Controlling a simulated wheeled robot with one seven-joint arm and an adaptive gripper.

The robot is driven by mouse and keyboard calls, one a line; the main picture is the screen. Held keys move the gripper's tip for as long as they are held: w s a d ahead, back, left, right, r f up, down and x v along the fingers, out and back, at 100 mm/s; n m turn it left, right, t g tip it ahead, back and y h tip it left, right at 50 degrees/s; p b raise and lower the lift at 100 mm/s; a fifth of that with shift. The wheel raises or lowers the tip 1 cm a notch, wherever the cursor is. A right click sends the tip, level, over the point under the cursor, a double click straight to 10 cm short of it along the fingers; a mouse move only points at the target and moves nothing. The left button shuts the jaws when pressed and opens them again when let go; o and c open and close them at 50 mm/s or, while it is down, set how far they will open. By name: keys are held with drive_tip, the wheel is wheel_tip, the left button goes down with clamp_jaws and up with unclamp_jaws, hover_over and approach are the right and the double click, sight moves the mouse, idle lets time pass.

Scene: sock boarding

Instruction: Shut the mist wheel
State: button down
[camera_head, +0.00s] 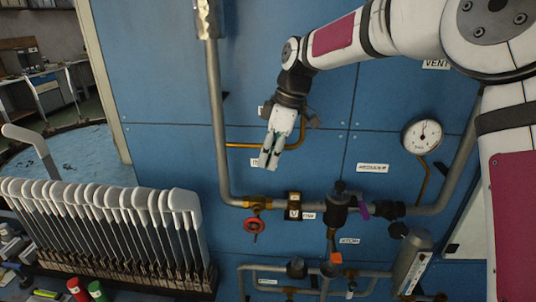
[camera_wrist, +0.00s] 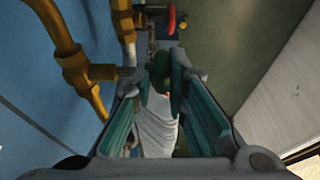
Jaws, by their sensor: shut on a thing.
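My gripper (camera_head: 266,162) hangs pointing down in front of the blue wall panel, by a brass pipe (camera_head: 238,145). In the wrist view my gripper (camera_wrist: 161,72) has its teal-padded fingers close together, with a dark green rounded shape between the tips. This seems to be the mist wheel (camera_wrist: 160,68); the fingers hide most of it. A brass valve body (camera_wrist: 75,70) with a short stem sits left of the fingers. In the head view the wheel is hidden behind my gripper. A label beside it is partly covered and unreadable.
A red wheel (camera_head: 253,225) sits on the pipe below. A pressure gauge (camera_head: 422,134) is to the right. A rack of white sock boards (camera_head: 110,215) stands at lower left. Grey pipes run left of and below my gripper. Red and green cans (camera_head: 97,291) stand at bottom left.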

drive_tip(key=y+p, duration=0.1)
drive_tip(key=y, duration=0.2)
drive_tip(key=d+y+p, duration=0.1)
drive_tip(key=y+p, duration=0.1)
drive_tip(key=shift+y, duration=0.4)
drive_tip(key=y+p, duration=0.2)
drive_tip(key=y, duration=0.2)
drive_tip(key=shift+d+f+y, duration=0.1)
drive_tip(key=shift+f+y, duration=0.05)
drive_tip(key=shift+y, duration=0.25)
drive_tip(key=c, duration=1.6)
unclamp_jaws()
drive_tip(key=shift+f, duration=0.1)
drive_tip(key=v, duration=1.2)
drive_tip(key=shift+f, duration=0.15)
drive_tip(key=shift+d, duration=0.1)
drive_tip(key=shift+s, duration=0.1)
